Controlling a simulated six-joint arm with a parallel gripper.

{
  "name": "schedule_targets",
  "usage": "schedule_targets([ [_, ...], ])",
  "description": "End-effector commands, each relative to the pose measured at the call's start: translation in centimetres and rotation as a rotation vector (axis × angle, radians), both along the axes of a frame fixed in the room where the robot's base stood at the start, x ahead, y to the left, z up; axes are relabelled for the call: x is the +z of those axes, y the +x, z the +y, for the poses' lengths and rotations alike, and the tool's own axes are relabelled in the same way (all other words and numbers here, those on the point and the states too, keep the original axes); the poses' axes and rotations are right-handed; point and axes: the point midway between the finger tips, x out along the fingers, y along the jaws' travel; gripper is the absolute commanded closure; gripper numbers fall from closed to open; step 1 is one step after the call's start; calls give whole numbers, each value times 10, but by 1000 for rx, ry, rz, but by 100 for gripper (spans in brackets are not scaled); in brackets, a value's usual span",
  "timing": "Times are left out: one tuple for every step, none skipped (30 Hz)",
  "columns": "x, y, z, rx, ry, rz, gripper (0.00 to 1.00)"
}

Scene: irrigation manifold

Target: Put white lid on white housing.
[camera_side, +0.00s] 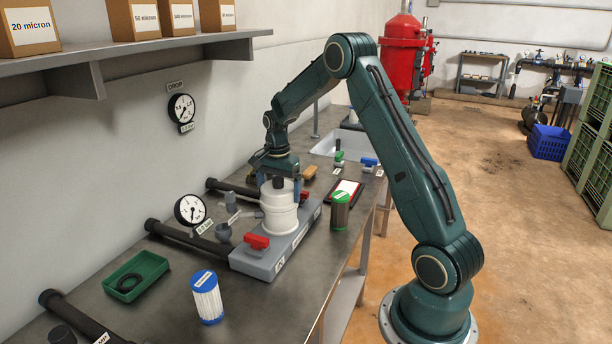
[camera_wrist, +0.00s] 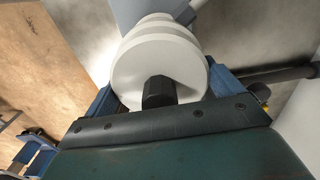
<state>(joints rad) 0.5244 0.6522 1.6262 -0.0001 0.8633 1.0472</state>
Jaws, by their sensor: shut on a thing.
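The white lid (camera_wrist: 160,68) is a round white cap with a black knob (camera_wrist: 160,92) in the middle. My gripper (camera_side: 279,190) points down with its blue fingers on either side of the lid, shut on it. The white housing (camera_side: 280,220) stands upright on the grey manifold block, directly under the lid. In the side view lid and housing look like one stacked white column. I cannot tell whether a small gap is left between them. In the wrist view my gripper (camera_wrist: 165,92) hides part of the lid's near edge, and the lid hides most of the housing.
The grey block (camera_side: 262,262) carries a red handle (camera_side: 257,240). A green-capped filter (camera_side: 340,212) stands to the right, a blue-capped cartridge (camera_side: 207,297) in front.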

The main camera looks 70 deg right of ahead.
Motion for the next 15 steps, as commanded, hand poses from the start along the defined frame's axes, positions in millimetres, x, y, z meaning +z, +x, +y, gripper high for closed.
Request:
schedule_targets([
  [0,0,0,0,0,0,34],
  [0,0,0,0,0,0,34],
  [0,0,0,0,0,-1,34],
  [0,0,0,0,0,-1,34],
  [0,0,0,0,0,-1,34],
  [0,0,0,0,0,-1,34],
  [0,0,0,0,0,-1,34],
  [0,0,0,0,0,-1,34],
  [0,0,0,0,0,-1,34],
  [0,0,0,0,0,-1,2],
  [0,0,0,0,0,-1,0],
  [0,0,0,0,0,-1,0],
  [0,0,0,0,0,-1,0],
  [0,0,0,0,0,-1,0],
  [0,0,0,0,0,-1,0],
])
